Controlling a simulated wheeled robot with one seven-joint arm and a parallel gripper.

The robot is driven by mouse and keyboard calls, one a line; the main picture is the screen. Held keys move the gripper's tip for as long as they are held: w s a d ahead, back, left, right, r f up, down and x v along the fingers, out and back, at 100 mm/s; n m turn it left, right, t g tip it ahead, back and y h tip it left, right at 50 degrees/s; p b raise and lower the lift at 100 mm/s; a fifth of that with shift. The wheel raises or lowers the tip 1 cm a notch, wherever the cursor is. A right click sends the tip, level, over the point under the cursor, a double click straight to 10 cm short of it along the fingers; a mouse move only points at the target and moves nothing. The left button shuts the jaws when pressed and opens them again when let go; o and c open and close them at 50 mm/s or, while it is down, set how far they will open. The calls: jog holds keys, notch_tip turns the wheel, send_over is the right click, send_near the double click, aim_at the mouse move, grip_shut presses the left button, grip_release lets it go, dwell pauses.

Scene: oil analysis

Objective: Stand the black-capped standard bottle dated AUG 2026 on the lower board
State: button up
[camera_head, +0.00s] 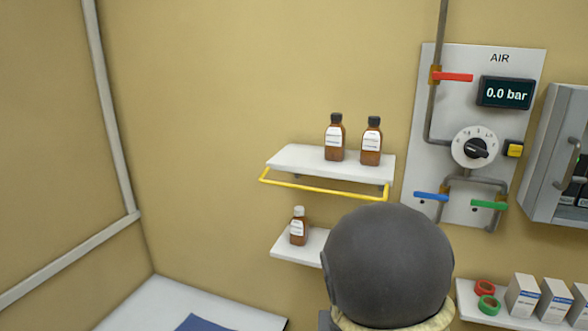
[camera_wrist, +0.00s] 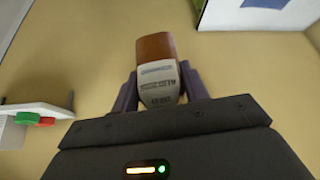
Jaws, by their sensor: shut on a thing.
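In the wrist view my gripper (camera_wrist: 159,84) is shut on a brown bottle (camera_wrist: 155,47) with a white label. The label print is too blurred to read a date, and the cap does not show. In the head view the lower board (camera_head: 287,250) is a white shelf on the wall. Its right part is hidden behind my arm. My gripper and the held bottle are hidden in that view. Two black-capped brown bottles, a left one (camera_head: 335,140) and a right one (camera_head: 371,142), stand upright on the upper board (camera_head: 300,160). Their dates are too small to read.
A white-capped brown bottle (camera_head: 298,228) stands on the lower board's left part. A yellow rail (camera_head: 320,190) runs along the upper board's front. The AIR panel (camera_head: 410,170) is on the wall to the right. A shelf with rolls and boxes (camera_head: 522,298) is at lower right.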

jog(key=d+f+b, duration=0.2)
jog(key=f+b, duration=0.6)
jog(key=f, duration=1.1)
jog(key=w+d+f+n+b, duration=0.1)
jog(key=f+b, duration=0.8)
jog(key=f, duration=1.1)
jog(key=shift+d+f+y, duration=0.2)
jog(key=shift+d+y, duration=0.1)
jog(key=shift+d, duration=0.35)
